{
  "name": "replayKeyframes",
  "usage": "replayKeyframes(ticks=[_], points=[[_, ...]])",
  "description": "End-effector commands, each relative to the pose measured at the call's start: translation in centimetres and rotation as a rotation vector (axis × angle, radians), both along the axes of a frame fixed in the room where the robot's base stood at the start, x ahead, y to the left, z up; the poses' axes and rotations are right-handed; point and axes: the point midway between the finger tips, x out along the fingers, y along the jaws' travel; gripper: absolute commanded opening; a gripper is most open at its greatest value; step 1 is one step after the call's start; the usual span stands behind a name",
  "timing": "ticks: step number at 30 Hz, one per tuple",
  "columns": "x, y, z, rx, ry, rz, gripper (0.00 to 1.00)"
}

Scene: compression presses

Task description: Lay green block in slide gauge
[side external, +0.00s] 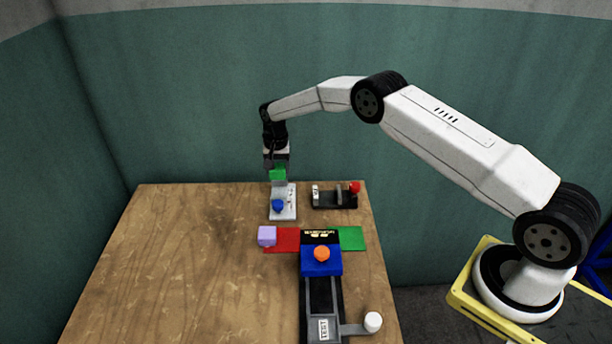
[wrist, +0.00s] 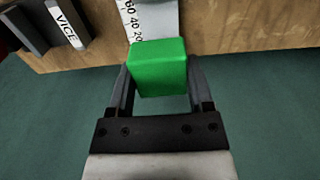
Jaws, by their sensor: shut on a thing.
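A green block (side external: 278,174) is held in my gripper (side external: 277,165) above the back end of the slide gauge. In the wrist view the green block (wrist: 159,69) sits between the two fingers of my gripper (wrist: 158,88), which are shut on its sides. The slide gauge (side external: 284,213) is a light grey plate with a blue knob (side external: 278,206), near the back edge of the table. Its numbered scale (wrist: 151,20) shows beyond the block in the wrist view. The block hides part of the gauge, and I cannot tell if they touch.
A dark vice (side external: 335,199) with a red knob stands right of the gauge; it shows in the wrist view (wrist: 60,25). A purple block (side external: 267,236) lies beside a red mat (side external: 287,246). A blue press (side external: 321,262) and green mat (side external: 351,238) are nearby. The table's left side is clear.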

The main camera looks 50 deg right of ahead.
Motion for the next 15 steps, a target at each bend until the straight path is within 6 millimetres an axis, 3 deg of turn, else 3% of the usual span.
replayKeyframes(ticks=[15], points=[[0.0, 0.0, -2.6, 0.0, 0.0, 0.0, 0.12]])
